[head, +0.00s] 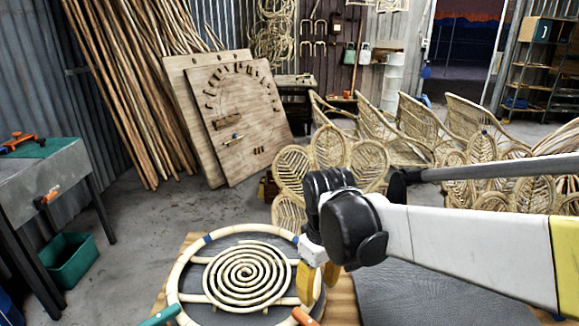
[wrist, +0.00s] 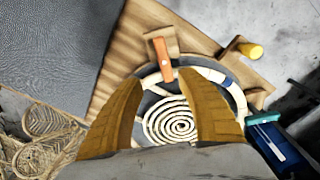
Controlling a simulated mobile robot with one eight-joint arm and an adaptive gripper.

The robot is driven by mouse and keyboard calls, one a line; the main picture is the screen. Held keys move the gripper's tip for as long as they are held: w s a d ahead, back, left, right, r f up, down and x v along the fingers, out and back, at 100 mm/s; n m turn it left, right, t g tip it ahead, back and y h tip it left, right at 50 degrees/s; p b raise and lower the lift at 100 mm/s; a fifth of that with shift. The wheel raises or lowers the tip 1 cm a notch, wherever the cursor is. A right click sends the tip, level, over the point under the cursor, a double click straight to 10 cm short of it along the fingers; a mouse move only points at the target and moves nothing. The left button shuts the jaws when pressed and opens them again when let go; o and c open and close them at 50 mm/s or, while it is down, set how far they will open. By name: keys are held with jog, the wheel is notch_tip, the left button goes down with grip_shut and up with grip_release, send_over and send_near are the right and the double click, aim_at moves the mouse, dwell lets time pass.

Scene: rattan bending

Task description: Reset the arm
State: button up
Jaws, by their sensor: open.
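My arm reaches in from the right in the head view, and my gripper (head: 317,290) hangs at the right edge of a round rattan frame (head: 174,280). Its two yellowish fingers stand apart with nothing between them. In the wrist view my gripper (wrist: 158,82) is open, with the frame and its rattan spiral (wrist: 172,124) visible beyond the fingers. The spiral (head: 247,272) lies inside the ring in the head view. I cannot tell exactly how high the fingers are above the bench.
An orange-handled clamp (wrist: 162,57) and a teal-handled clamp (head: 160,317) sit at the frame's edge. Wicker chairs (head: 430,125) stand behind my arm. A grey worktable (head: 40,180) is at left, with a green bin (head: 68,262) below. Floor between is clear.

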jog(key=s+d+r+m+t, duration=0.4)
jog(key=s+d+m+t, duration=0.2)
jog(key=s+d, duration=0.4)
jog(key=shift+s+d+m+t, duration=0.3)
jog(key=shift+s+d+m, duration=0.05)
jog(key=shift+d+m, duration=0.6)
